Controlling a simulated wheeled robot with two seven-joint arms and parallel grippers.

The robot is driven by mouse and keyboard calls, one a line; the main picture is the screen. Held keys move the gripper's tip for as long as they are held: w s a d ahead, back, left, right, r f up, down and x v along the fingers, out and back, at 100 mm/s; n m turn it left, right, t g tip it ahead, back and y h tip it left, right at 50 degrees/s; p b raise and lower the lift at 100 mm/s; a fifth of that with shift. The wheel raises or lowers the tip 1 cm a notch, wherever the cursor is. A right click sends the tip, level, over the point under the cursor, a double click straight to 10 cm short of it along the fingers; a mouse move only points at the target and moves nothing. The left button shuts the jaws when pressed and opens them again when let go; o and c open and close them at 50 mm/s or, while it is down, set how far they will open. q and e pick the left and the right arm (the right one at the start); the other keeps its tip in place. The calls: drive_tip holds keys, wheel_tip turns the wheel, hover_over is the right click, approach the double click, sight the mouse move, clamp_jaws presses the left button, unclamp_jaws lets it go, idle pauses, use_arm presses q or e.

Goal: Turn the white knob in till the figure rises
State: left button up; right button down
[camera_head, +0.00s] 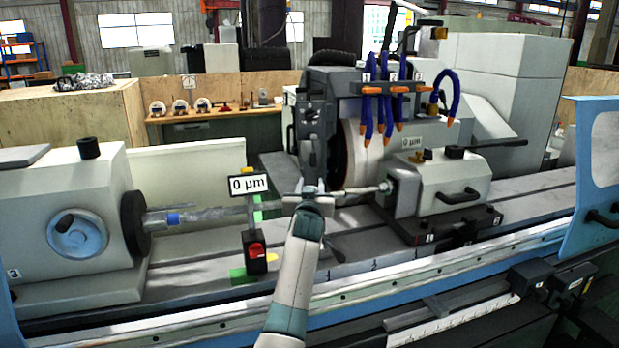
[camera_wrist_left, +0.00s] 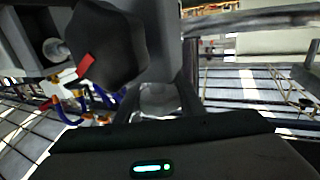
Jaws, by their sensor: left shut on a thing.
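A sign reading "0 µm" (camera_head: 248,184) stands on a small black stand with a red dial (camera_head: 256,250), left of my left arm in the head view. My left gripper (camera_head: 316,192) reaches the grinder's middle, at the wheel unit in front of the workpiece line. In the left wrist view a pale, whitish knob (camera_wrist_left: 159,97) sits between the fingers of my left gripper (camera_wrist_left: 162,104), which is shut on it. The gripper hides most of the knob in the head view. My right gripper is not in view.
The grinding wheel unit (camera_head: 318,118) stands just behind my left gripper. A long shaft (camera_head: 205,215) runs to the left headstock (camera_head: 70,225). Blue coolant hoses (camera_head: 388,100) hang above right. The blue door (camera_head: 592,180) stands at the right edge.

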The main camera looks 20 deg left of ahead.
use_arm(q)
drive_tip(key=m+h+p, duration=0.2)
drive_tip(key=h, duration=0.1)
drive_tip(key=d+m+h+p, duration=0.1)
drive_tip(key=h+p, duration=0.1)
drive_tip(key=shift+r+m+h, duration=0.1)
drive_tip(key=shift+m+h, duration=0.3)
drive_tip(key=shift+d+p, duration=0.1)
drive_tip(key=shift+p, duration=0.2)
drive_tip(key=o, duration=1)
drive_tip(key=shift+w, duration=0.1)
drive_tip(key=shift+o, duration=0.2)
